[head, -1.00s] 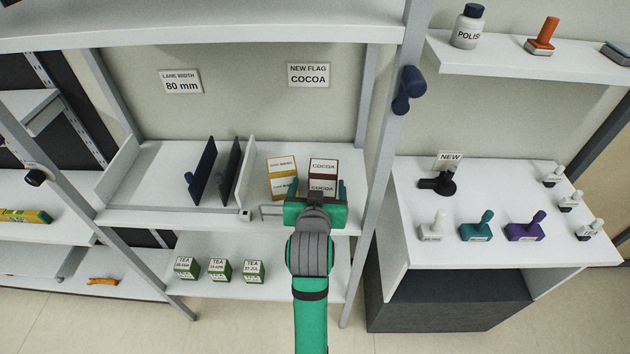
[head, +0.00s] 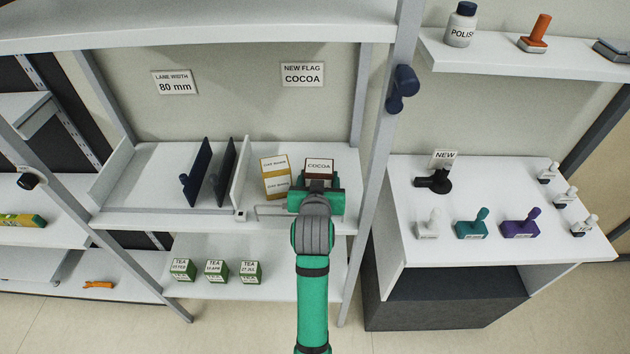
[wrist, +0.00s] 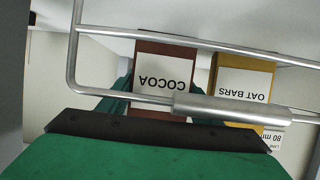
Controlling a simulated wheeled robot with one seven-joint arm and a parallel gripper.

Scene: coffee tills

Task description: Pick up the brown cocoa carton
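The brown cocoa carton (head: 319,164), with a white COCOA label on top, stands on the middle shelf. My gripper (head: 318,190) is right in front of it and hides most of its front. In the wrist view the carton (wrist: 165,80) appears with its label upside down. Green finger parts (wrist: 121,92) show beside the carton's left edge, and a sliver of green shows by its right edge. Whether the fingers press on the carton is not clear. A metal wire rail crosses the wrist view in front of the carton.
A yellow oat bars carton (head: 275,178) stands just left of the cocoa carton. Further left are a white divider (head: 240,175) and dark upright plates (head: 200,172). The wire rail (head: 268,211) runs along the shelf front. A grey post (head: 380,150) rises to the right. Green tea boxes (head: 216,271) stand below.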

